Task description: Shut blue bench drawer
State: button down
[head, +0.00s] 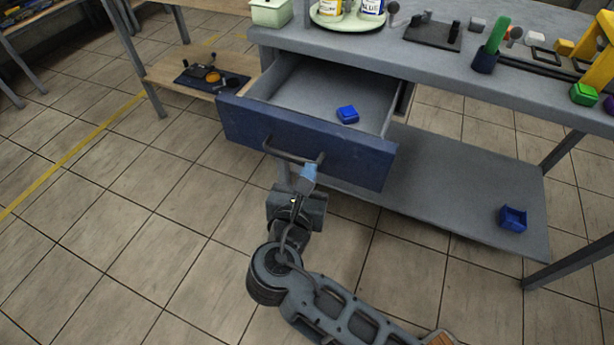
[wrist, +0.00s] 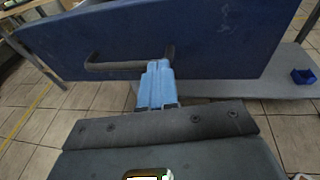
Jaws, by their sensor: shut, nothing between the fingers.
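The blue bench drawer (head: 300,140) is pulled out from under the grey bench top, with a small blue block (head: 347,114) lying inside it. Its dark bar handle (head: 285,155) is on the front panel and also shows in the wrist view (wrist: 112,66). My gripper (head: 309,170) is shut, with light blue fingers, just in front of the drawer front at the right end of the handle. In the wrist view its fingertips (wrist: 159,66) overlap the handle's right end; I cannot tell whether they touch it. Nothing shows between the fingers.
The bench top (head: 440,75) holds a tray with bottles, a green-handled tool in a cup and several small parts. A lower shelf (head: 440,190) carries a blue bin (head: 513,219). A wooden shelf (head: 165,72) stands to the left. The tiled floor before the drawer is clear.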

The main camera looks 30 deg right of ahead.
jog(key=p, duration=0.6)
send_near(348, 110)
jog(key=x, duration=0.3)
jog(key=r+x, duration=0.1)
jog(key=x, duration=0.5)
jog(key=shift+w+r, duration=0.25)
jog(key=shift+d, duration=0.3)
